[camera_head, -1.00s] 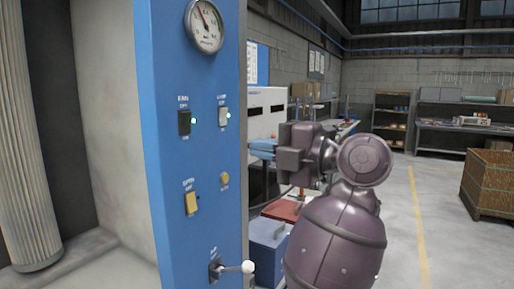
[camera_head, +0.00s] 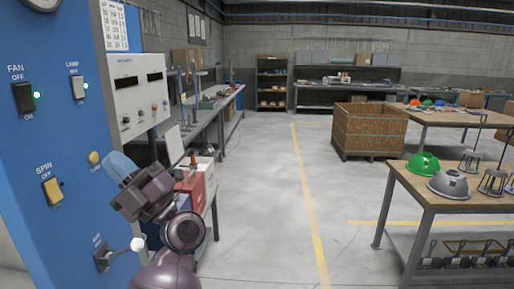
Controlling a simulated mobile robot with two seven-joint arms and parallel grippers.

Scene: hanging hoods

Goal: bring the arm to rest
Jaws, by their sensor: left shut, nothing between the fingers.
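My left gripper (camera_head: 120,166) is at the lower left of the head view, its dark purple wrist and light-blue fingers angled up and left. It is shut and empty. It appears in front of the right edge of the blue control panel (camera_head: 62,130); I cannot tell whether it touches anything. My left arm comes up from the bottom edge. My right gripper is not in view.
The middle floor is clear.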

